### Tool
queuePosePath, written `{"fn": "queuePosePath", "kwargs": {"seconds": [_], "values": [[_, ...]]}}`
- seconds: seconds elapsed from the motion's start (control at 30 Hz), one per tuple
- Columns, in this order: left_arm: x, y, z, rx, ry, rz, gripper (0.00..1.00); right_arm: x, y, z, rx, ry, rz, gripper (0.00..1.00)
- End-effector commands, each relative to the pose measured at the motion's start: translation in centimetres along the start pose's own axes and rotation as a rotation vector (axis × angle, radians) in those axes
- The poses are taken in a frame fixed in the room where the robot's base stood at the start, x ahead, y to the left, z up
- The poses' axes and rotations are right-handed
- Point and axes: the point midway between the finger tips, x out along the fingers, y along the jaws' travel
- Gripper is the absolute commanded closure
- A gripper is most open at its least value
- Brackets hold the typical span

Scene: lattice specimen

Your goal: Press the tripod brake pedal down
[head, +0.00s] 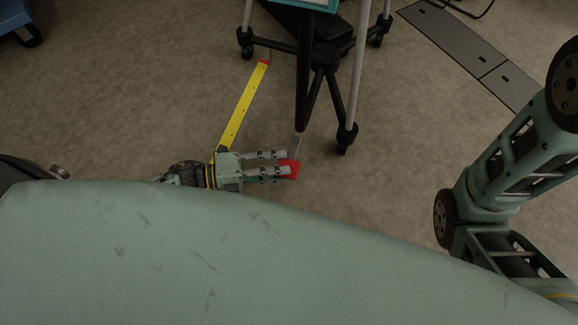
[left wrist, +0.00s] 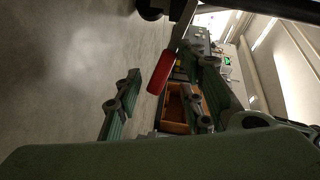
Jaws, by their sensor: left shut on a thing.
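The brake pedal (head: 294,169) is a small red pad on a thin grey lever that runs up toward the wheeled tripod stand (head: 325,57). The fingers cover part of the pad in the head view. My right gripper is out of view; only links of that arm show at the right.
A yellow strip (head: 241,106) with a red end lies left of the stand. Casters (head: 346,137) stand close to the right of the pedal. A grey floor cover (head: 470,47) is at the upper right and a blue cart (head: 14,16) at the upper left. Floor between is bare.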

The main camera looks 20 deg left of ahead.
Motion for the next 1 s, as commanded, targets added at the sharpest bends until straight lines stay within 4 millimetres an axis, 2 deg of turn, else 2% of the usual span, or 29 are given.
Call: {"fn": "queuePosePath", "kwargs": {"seconds": [0.03, 0.2, 0.43, 0.6, 0.87, 0.97, 1.0], "values": [[-1.5, 0.5, 0.0, -0.002, -0.002, 0.01, 0.69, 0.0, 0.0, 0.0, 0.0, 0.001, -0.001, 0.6], [-4.9, 0.1, -0.2, 0.001, 0.008, 0.001, 0.69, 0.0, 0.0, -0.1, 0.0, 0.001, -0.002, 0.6], [-7.8, -0.2, -0.3, 0.005, 0.015, -0.009, 0.69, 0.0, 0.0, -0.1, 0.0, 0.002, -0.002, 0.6], [-8.3, -0.4, -0.3, 0.006, 0.017, -0.013, 0.69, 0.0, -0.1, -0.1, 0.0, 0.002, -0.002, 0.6], [-8.1, -0.7, -0.5, 0.005, 0.019, -0.02, 0.69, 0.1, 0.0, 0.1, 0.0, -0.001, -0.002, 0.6], [-6.8, -3.2, -1.5, -0.013, 0.029, -0.07, 0.69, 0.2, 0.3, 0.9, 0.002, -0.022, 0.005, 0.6], [-5.8, -5.2, -2.3, -0.03, 0.037, -0.113, 0.69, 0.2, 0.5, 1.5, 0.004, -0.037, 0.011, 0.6]]}}
